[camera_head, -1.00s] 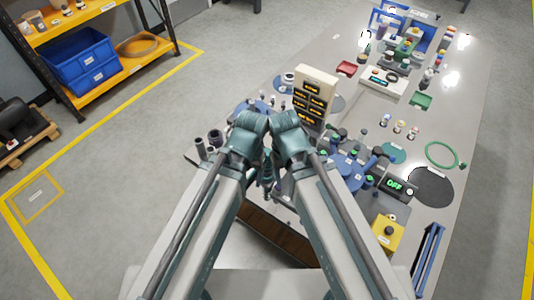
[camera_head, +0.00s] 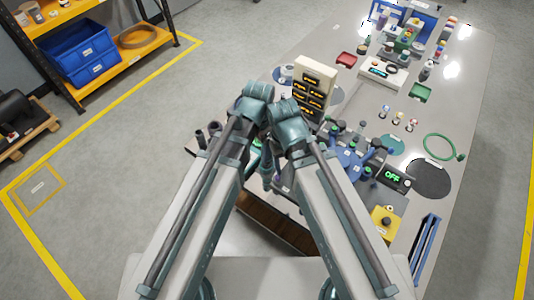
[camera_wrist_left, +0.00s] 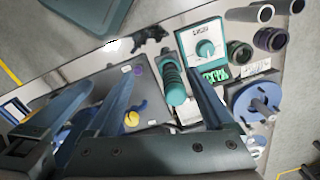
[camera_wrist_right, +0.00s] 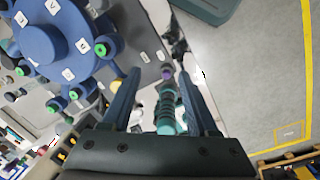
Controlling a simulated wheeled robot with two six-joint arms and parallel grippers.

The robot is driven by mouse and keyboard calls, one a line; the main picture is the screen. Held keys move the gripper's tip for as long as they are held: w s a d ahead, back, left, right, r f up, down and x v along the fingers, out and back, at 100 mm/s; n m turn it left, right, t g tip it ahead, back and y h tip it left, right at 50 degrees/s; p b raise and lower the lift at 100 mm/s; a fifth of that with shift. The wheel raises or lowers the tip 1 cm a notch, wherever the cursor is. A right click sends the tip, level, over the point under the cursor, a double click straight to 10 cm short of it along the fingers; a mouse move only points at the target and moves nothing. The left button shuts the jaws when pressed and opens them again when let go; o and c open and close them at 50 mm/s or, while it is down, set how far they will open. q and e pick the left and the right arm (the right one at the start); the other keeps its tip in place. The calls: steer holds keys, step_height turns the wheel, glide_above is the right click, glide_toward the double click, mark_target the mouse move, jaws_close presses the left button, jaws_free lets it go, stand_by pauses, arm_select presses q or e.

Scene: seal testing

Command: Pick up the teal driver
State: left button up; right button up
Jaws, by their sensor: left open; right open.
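The teal driver, a ribbed teal cylinder, shows in the left wrist view (camera_wrist_left: 173,84), between and beyond the spread fingers of my left gripper (camera_wrist_left: 165,82). It also shows in the right wrist view (camera_wrist_right: 166,108), between the spread fingers of my right gripper (camera_wrist_right: 160,78). Both grippers are open, and neither grips the driver. I cannot tell how deep it sits between either pair of fingers. In the head view my two wrists are close together over the near left part of the table, and they largely hide the driver and fingertips.
A teal box with a knob (camera_wrist_left: 205,46) stands beside the driver in the left wrist view. A blue round fixture (camera_head: 347,165), an OFF display (camera_head: 396,181) and a yellow button box (camera_head: 384,222) stand right of my arms. A panel with lit displays (camera_head: 312,92) stands behind them.

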arm_select(q)
steer(key=w+d+m, duration=0.1)
steer(key=w+m, duration=0.1)
steer(key=w+d+m, duration=0.1)
steer(key=m, duration=0.1)
steer(key=w+d+r+m+p, duration=0.1)
steer(key=w, duration=0.1)
steer(key=shift+w+r+m+h, duration=0.1)
steer(key=shift+w+m+h, duration=0.2)
steer(key=shift+m, duration=0.1)
step_height(320, 180, down, 14)
steer(key=b, duration=1.4)
arm_select(e)
step_height(320, 180, down, 13)
steer(key=shift+r, duration=0.1)
arm_select(q)
steer(key=shift+r, duration=0.1)
arm_select(e)
steer(key=shift+r, duration=0.1)
arm_select(q)
jaws_close()
